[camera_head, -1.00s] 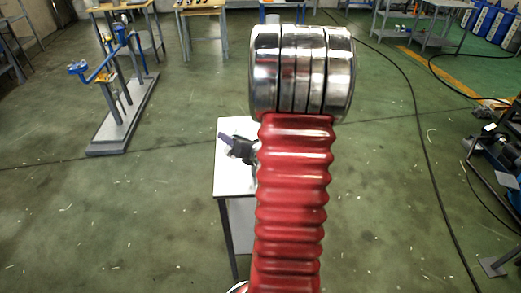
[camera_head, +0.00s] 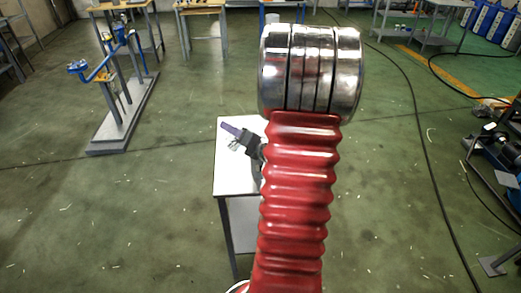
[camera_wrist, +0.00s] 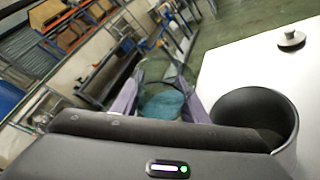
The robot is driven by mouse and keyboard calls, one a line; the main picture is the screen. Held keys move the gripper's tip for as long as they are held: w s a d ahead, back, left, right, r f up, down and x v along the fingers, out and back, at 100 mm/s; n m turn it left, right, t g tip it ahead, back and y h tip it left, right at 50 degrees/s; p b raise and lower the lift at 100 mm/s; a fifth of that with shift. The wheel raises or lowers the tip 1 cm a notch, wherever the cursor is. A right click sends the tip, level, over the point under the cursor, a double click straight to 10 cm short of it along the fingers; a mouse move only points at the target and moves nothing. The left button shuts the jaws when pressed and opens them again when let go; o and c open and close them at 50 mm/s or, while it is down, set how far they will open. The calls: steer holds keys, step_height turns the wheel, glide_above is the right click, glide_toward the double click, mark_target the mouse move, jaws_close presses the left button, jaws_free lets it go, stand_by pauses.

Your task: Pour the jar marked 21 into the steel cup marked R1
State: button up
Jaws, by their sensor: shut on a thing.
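My gripper (camera_wrist: 162,97) is shut on a clear glass jar (camera_wrist: 165,105) with teal-blue contents. The jar lies between the purple fingers in the wrist view; its mark cannot be read. The wrist view is rolled, so my gripper and the jar are tilted. A dark grey metal cup (camera_wrist: 255,112), open at the top, stands on the white table close to the right of the jar. Its mark is not visible, and its lower part is hidden by my gripper body. In the head view my gripper (camera_head: 232,130) shows over the table; my arm hides the jar and cup.
The small white table (camera_head: 228,178) has a round lid with a knob (camera_wrist: 290,39) lying on it, beyond the cup. A rack with blue parts (camera_head: 118,100) stands at the left. Black cables cross the floor at the right. Open floor surrounds the table.

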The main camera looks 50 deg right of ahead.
steer(key=shift+f+m+t+p, duration=0.2)
steer(key=shift+m+t+p, duration=0.1)
steer(key=shift+m+p, duration=0.15)
stand_by(0.5)
steer(key=shift+r+m+t+p, duration=0.65)
steer(key=shift+r+m+t, duration=0.25)
steer(key=shift+m, duration=0.65)
stand_by(1.2)
steer(key=shift+s+d+r+m+p, duration=0.4)
steer(key=shift+d+r+m, duration=0.15)
steer(key=shift+m, duration=0.25)
stand_by(1.2)
steer(key=shift+s+d+r+m+t+p, duration=0.15)
steer(key=shift+r+m+t+p, duration=0.4)
steer(key=shift+m, duration=0.55)
stand_by(1.2)
